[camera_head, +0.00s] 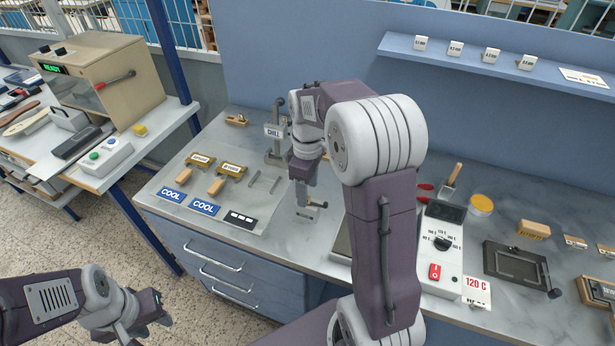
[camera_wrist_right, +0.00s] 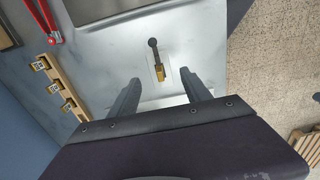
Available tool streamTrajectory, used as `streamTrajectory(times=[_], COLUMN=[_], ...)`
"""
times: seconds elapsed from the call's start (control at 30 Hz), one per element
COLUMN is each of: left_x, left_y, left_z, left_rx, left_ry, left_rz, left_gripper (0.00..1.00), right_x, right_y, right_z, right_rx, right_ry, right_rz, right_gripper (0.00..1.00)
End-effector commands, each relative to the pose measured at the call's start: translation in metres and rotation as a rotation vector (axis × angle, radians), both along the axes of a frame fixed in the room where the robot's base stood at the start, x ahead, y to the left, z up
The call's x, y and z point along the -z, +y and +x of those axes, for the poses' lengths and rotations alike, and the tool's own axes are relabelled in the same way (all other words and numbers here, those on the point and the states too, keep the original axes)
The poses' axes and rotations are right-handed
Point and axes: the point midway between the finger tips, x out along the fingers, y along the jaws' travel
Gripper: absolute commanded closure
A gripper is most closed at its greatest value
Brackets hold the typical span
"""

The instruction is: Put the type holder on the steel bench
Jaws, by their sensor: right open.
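The type holder, a small brass piece with a dark knobbed handle, shows in the right wrist view (camera_wrist_right: 158,68) on a pale rectangle on the steel bench (camera_wrist_right: 115,50). In the head view I see what looks like the same holder (camera_head: 317,205) just under my right gripper (camera_head: 303,196). In the wrist view my right gripper (camera_wrist_right: 160,93) has its fingers apart, one on each side of the holder's line, with nothing visibly clamped. Whether the fingers touch it cannot be told. My left gripper (camera_head: 148,318) hangs low at the left, away from the bench; its jaw opening is unclear.
A mat with two blue COOL labels (camera_head: 204,208) and brass, wood-handled tools lies left of my right gripper. A CHILL stand (camera_head: 274,140) is behind. A heater control box (camera_head: 441,250) stands right. The wrist view shows a wooden rack (camera_wrist_right: 60,88) with brass pieces.

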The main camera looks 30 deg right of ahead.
Motion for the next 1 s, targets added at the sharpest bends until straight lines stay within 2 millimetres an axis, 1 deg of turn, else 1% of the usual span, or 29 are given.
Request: streamTrajectory(times=[0.03, 0.1, 0.2, 0.3, 0.43, 0.5, 0.57, 0.6, 0.67, 0.7, 0.77, 0.8, 0.9, 1.0], left_x=[-0.004, -0.006, -0.007, -0.008, -0.008, -0.008, -0.008, -0.008, -0.008, -0.008, -0.008, -0.008, -0.008, -0.008], left_y=[0.000, 0.000, 0.000, 0.000, 0.000, 0.000, 0.000, 0.000, 0.000, 0.000, 0.000, 0.000, 0.000, 0.000], left_z=[0.000, 0.000, 0.000, 0.000, 0.000, 0.000, 0.000, 0.000, 0.000, 0.000, 0.000, 0.000, 0.000, 0.000], left_rx=[0.000, 0.000, 0.000, 0.000, 0.000, 0.000, 0.000, 0.000, 0.000, 0.000, 0.000, 0.000, 0.000, 0.000], left_ry=[0.000, 0.000, 0.000, 0.000, 0.000, 0.000, 0.000, 0.000, 0.000, 0.000, 0.000, 0.000, 0.000, 0.000], left_rz=[0.000, 0.000, 0.000, 0.000, 0.000, 0.000, 0.000, 0.000, 0.000, 0.000, 0.000, 0.000, 0.000, 0.000], left_gripper=[0.64, 0.64, 0.64, 0.64, 0.64, 0.64, 0.64, 0.64, 0.64, 0.64, 0.64, 0.64, 0.64, 0.64], right_x=[-0.015, -0.029, -0.043, -0.050, -0.051, -0.042, -0.026, -0.013, 0.005, 0.017, 0.033, 0.043, 0.058, 0.064], right_y=[0.000, 0.000, 0.000, 0.000, 0.001, 0.008, 0.020, 0.029, 0.042, 0.050, 0.060, 0.065, 0.073, 0.075], right_z=[0.001, 0.001, 0.001, 0.000, -0.001, -0.007, -0.018, -0.029, -0.046, -0.059, -0.080, -0.093, -0.118, -0.127], right_rx=[0.000, 0.000, 0.000, 0.000, 0.004, 0.045, 0.129, 0.201, 0.310, 0.380, 0.489, 0.556, 0.675, 0.726], right_ry=[-0.005, -0.003, -0.001, 0.000, 0.001, -0.002, -0.012, -0.020, -0.038, -0.047, -0.062, -0.070, -0.085, -0.092], right_rz=[-0.001, -0.001, 0.000, 0.000, 0.000, 0.002, 0.005, 0.008, 0.015, 0.020, 0.029, 0.035, 0.048, 0.055], right_gripper=[0.44, 0.44, 0.44, 0.44, 0.44, 0.44, 0.44, 0.44, 0.44, 0.44, 0.44, 0.44, 0.44, 0.44])
